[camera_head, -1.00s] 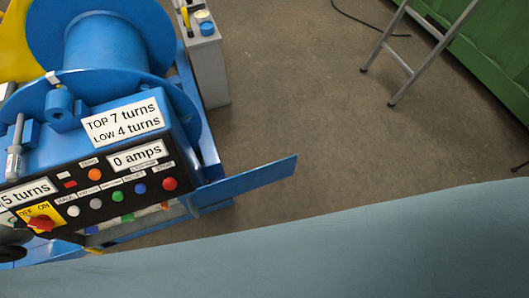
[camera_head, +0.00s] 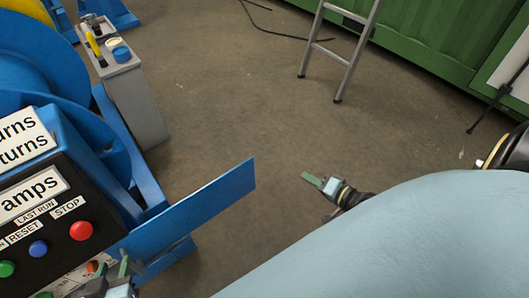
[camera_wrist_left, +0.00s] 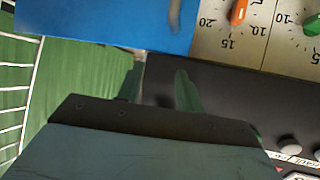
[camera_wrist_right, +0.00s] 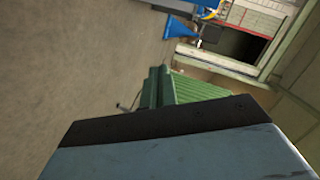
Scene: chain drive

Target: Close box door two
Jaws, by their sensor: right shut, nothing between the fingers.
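The blue box door (camera_head: 195,207) stands open as a flat panel. It juts out to the right from the lower right of the blue machine's control box. In the left wrist view a blue panel (camera_wrist_left: 110,22) fills the top left. My left gripper (camera_head: 124,266) is at the box front, near the door's inner end; whether it touches the door I cannot tell. Its green fingers (camera_wrist_left: 158,88) are apart with nothing seen between them. My right gripper (camera_head: 308,178) is over open floor, right of the door, its fingers (camera_wrist_right: 158,88) together and empty.
The control panel has a red stop button (camera_head: 81,231) and a blue button (camera_head: 38,249). A scale plate with knobs (camera_wrist_left: 232,42) lies beside the blue panel. A grey stand (camera_head: 135,95) is behind. A ladder (camera_head: 345,60) stands farther back. The floor between is clear.

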